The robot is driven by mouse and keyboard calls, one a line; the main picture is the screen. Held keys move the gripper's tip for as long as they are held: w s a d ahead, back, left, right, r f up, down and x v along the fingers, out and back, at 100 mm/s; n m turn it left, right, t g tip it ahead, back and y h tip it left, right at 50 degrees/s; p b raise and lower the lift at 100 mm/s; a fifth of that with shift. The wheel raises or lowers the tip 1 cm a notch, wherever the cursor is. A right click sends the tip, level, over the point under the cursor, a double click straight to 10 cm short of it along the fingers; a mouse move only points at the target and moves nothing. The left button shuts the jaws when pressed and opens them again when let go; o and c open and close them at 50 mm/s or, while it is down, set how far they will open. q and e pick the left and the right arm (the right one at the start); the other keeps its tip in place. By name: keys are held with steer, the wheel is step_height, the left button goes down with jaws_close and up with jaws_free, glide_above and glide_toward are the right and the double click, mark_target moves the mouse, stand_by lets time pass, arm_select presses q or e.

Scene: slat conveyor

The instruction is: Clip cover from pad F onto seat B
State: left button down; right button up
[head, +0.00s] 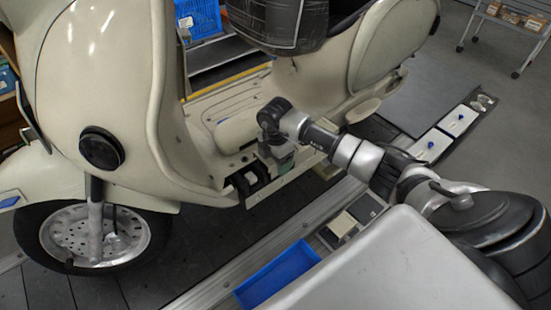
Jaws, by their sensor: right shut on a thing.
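My right gripper (252,181) reaches in from the right, with its wrist above the scooter's footboard edge and its dark fingers low against the lower side of the body. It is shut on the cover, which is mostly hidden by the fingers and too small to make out. The cream scooter (125,65) stands on the slat conveyor. Seat B cannot be told apart by any label; the area at the fingers is partly hidden by my gripper. A cream square piece (343,224) lies on a pad beside the conveyor. No pad letters are readable. My left gripper is not in view.
A blue tray (277,274) lies by the conveyor's metal rail (215,290). White trays with blue pieces (432,146) line the rail farther right. A trolley (515,22) stands at the back right.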

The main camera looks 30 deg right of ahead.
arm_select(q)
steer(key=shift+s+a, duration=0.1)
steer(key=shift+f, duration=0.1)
arm_select(e)
steer(key=shift+f, duration=0.25)
stand_by(0.6)
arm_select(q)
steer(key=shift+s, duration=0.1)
arm_select(e)
steer(key=shift+s+f, duration=0.3)
steer(key=shift+f, duration=0.2)
stand_by(0.7)
steer(key=o, duration=0.8)
steer(key=shift+o, duration=1.2)
steer(key=shift+s+r, duration=0.1)
steer(key=shift+s, duration=0.15)
